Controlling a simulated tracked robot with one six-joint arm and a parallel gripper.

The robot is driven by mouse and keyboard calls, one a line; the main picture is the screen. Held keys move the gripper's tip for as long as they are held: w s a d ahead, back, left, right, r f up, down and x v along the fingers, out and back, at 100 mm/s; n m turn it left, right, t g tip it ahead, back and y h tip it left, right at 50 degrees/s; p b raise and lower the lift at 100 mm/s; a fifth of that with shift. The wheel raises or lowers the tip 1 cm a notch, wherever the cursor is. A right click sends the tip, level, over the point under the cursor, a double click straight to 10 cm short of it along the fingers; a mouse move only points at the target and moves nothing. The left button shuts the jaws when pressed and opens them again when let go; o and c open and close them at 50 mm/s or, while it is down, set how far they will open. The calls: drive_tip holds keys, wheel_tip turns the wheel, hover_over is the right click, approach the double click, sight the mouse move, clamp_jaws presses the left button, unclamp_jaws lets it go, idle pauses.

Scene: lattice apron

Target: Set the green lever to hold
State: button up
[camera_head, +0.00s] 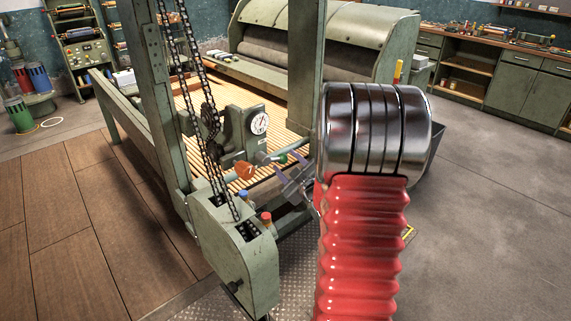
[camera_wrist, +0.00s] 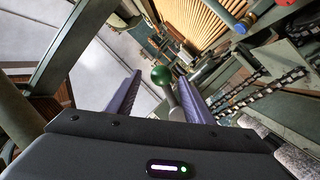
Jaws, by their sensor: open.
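The green lever shows in the wrist view as a round dark green knob (camera_wrist: 162,75) on a pale metal stem. My gripper (camera_wrist: 160,78) is open, with one purple finger on each side of the knob and stem in the picture. I cannot tell how deep the knob sits between the fingers, or whether they touch it. In the head view the small green knob (camera_head: 281,158) is close to the tips of my gripper (camera_head: 289,168), beside the machine. No hold mark is readable.
An orange knob (camera_head: 244,169) is left of the green one. A round gauge (camera_head: 259,123) is above them. A chain (camera_head: 205,110) hangs beside the green post. A housing (camera_head: 240,255) with blue and red buttons stands in front. Open floor (camera_head: 480,220) lies to the right.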

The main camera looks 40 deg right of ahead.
drive_tip(key=shift+c, duration=0.6)
